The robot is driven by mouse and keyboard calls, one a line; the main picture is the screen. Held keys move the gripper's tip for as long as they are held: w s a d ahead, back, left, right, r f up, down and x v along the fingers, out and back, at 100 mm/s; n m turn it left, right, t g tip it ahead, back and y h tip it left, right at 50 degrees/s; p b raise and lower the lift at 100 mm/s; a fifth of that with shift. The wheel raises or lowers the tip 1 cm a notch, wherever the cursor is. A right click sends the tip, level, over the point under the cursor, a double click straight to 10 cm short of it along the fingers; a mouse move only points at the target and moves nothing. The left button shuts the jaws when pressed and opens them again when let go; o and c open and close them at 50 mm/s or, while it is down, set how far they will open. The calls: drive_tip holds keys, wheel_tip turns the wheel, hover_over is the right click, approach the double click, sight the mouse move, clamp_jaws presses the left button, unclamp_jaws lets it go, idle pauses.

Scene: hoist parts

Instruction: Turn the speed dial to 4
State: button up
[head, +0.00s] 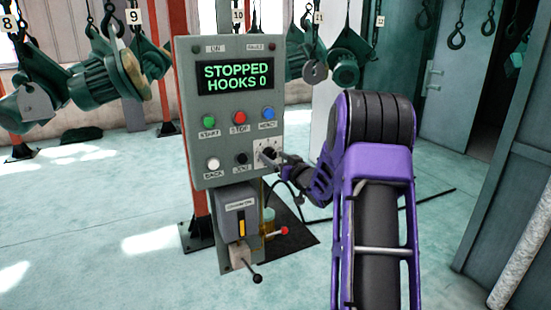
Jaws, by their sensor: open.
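The speed dial (268,152) is a dark knob on a pale square plate at the lower right of the grey control panel (185,120). My gripper (275,157) is at the dial, reaching in from the right on my purple arm. Its fingers are open, and they partly hide the dial and its marks. I cannot tell which number the dial points to, or whether the fingers touch it. The panel's screen (235,77) reads "STOPPED HOOKS 0" in green letters.
Green (208,122), red (239,118) and blue (268,114) buttons sit above the dial, with white (213,163) and black (241,158) ones left of it. A lever box (238,212) is below. Green motors (112,75) hang from numbered hooks behind.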

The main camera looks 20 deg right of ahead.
clamp_jaws()
drive_tip(key=shift+f+n+b, duration=0.15)
drive_tip(key=shift+n+b, duration=0.25)
drive_tip(key=shift+b, duration=0.15)
drive_tip(key=n+b, duration=0.2)
drive_tip(key=b, duration=0.1)
drive_tip(key=shift+f+n+b, duration=0.1)
drive_tip(key=shift+n+b, duration=0.2)
drive_tip(key=shift+n, duration=0.1)
drive_tip(key=n+b, duration=0.4)
drive_tip(key=shift+a, duration=0.1)
drive_tip(key=n, duration=0.1)
drive_tip(key=n+b, duration=0.1)
drive_tip(key=n, duration=0.1)
drive_tip(key=shift+r+n+g+h, duration=0.25)
drive_tip(key=shift+n+g+h, duration=0.05)
drive_tip(key=shift+h, duration=0.1)
drive_tip(key=shift+a+n+h, duration=0.1)
drive_tip(key=shift+n+h, duration=0.2)
drive_tip(key=shift+n, duration=1.6)
